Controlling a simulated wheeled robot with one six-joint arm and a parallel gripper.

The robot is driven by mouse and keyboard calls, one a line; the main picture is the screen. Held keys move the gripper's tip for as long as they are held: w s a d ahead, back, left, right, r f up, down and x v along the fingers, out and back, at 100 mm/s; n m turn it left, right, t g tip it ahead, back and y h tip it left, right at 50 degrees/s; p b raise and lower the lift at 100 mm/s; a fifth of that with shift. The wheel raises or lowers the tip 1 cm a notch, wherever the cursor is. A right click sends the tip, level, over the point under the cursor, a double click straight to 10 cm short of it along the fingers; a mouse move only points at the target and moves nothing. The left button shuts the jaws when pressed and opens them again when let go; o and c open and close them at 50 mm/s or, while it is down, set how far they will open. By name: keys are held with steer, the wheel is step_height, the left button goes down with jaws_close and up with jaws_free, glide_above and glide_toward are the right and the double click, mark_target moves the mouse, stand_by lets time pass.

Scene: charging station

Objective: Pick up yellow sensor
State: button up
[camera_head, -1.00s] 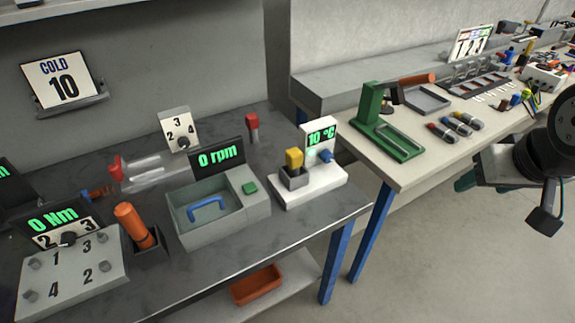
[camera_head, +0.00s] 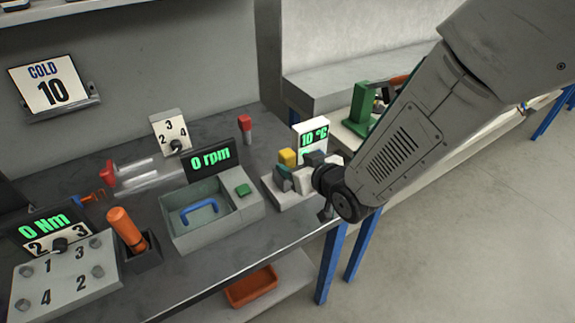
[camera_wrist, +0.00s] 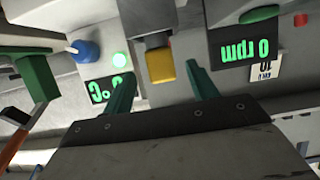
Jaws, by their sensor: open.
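The yellow sensor (camera_head: 288,157) stands in a grey holder on the white temperature unit (camera_head: 280,201) at the right end of the bench. In the wrist view the yellow sensor (camera_wrist: 160,65) lies beyond and between my two fingers, with its dark holder above it in the picture. My gripper (camera_wrist: 157,85) is open, its green-tinted fingers on either side of the sensor's line and apart from it. In the head view my gripper (camera_head: 296,176) is at the unit, close to the sensor, and hides part of the holder and unit.
The "10 °C" display (camera_head: 314,139) rises just behind the sensor. The "0 rpm" box (camera_head: 178,239) with a blue handle stands to the left. A green stand (camera_head: 360,105) is on the second table, partly behind my arm. A blue knob (camera_wrist: 88,50) shows beside the display.

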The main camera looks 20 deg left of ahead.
mark_target(291, 162)
steer(key=x, duration=0.5)
steer(key=shift+s+f, duration=0.1)
steer(key=c, duration=1.1)
steer(key=shift+c, duration=0.2)
